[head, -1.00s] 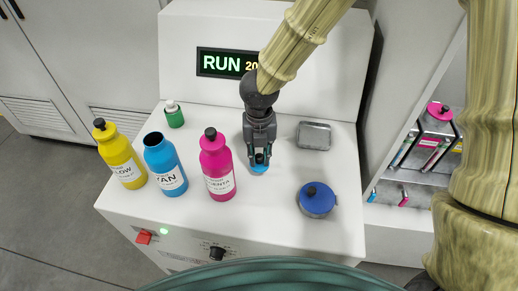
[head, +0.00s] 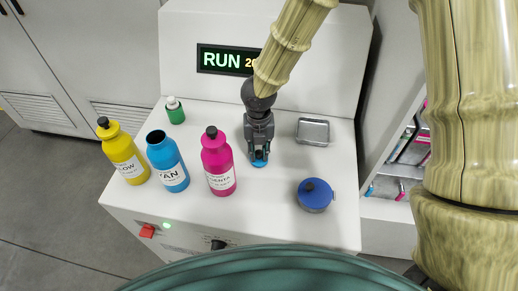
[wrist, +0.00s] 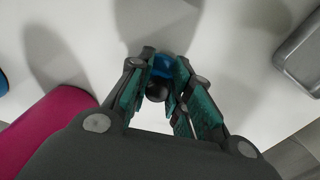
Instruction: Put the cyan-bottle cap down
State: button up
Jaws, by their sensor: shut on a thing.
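The cyan bottle (head: 168,163) stands open on the white counter, its dark mouth showing with no cap on. The cyan-bottle cap (head: 259,164) is a small blue piece with a dark knob, right of the magenta bottle. My gripper (head: 259,155) points down and is shut on the cap. In the wrist view, the gripper (wrist: 161,92) has its teal-padded fingers on either side of the blue cap (wrist: 163,66). The cap is at or very near the counter surface; I cannot tell whether it touches.
The magenta bottle (head: 217,163) stands close left of my gripper, with the yellow bottle (head: 124,155) at far left. A green bottle (head: 175,112) is behind. A metal tray (head: 313,131) and a blue-lidded round pot (head: 315,197) stand to the right. The counter between them is clear.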

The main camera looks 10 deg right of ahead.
jog(key=shift+f, duration=0.2)
jog(key=o, duration=0.7)
jog(key=shift+r, duration=0.1)
notch_tip(320, 180, up, 12)
jog(key=shift+r+b, duration=0.1)
jog(key=shift+b, duration=0.8)
